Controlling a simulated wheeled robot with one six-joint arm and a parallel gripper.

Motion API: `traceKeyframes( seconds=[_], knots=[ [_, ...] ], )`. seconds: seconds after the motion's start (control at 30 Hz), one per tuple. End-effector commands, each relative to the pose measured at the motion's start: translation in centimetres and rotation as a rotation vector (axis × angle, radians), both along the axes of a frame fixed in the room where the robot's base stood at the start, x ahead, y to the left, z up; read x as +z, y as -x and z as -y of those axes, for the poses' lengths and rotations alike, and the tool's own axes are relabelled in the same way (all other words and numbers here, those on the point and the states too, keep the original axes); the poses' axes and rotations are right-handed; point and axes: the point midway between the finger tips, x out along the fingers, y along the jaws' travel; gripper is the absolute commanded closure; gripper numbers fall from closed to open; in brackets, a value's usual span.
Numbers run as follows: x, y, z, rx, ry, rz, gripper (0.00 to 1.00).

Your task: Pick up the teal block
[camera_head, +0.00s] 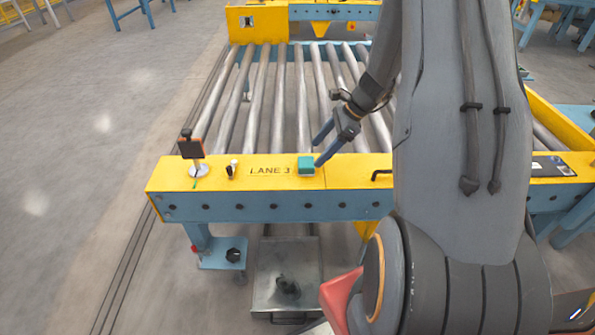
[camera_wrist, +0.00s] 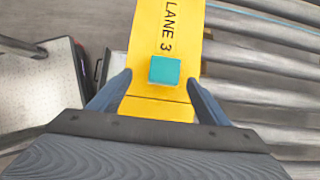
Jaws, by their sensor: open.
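The teal block (camera_head: 306,165) sits on the yellow end beam (camera_head: 225,183) of the roller conveyor, just right of the "LANE 3" lettering. In the wrist view the teal block (camera_wrist: 164,70) lies ahead of the fingertips, roughly midway between them. My gripper (camera_head: 319,148) is open and empty, with its dark blue fingers pointing down toward the block from above. The open gripper (camera_wrist: 162,80) also shows at the bottom of the wrist view, its fingers apart on either side of the beam. I see no contact with the block.
A dark sign on a small stand (camera_head: 192,150) and a small black-and-white item (camera_head: 232,168) stand on the beam at left. A black handle (camera_head: 381,174) is right of the block. Metal rollers (camera_head: 280,100) lie behind the beam. A grey metal box (camera_head: 289,275) is below in front.

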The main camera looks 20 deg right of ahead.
Motion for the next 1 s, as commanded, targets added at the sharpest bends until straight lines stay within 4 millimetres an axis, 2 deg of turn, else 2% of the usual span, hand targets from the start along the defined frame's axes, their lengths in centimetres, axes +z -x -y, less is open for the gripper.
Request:
traceKeyframes(
  seconds=[0.43,0.7,0.97,1.0],
  knots=[
    [-3.2,-1.2,-1.7,-0.007,-0.004,-0.002,0.30],
    [-6.2,-2.5,-3.4,-0.007,-0.004,-0.003,0.30],
    [-6.5,-2.6,-3.6,-0.007,-0.003,-0.001,0.30],
    [-6.5,-2.6,-3.6,-0.007,-0.003,-0.001,0.35]
  ],
)
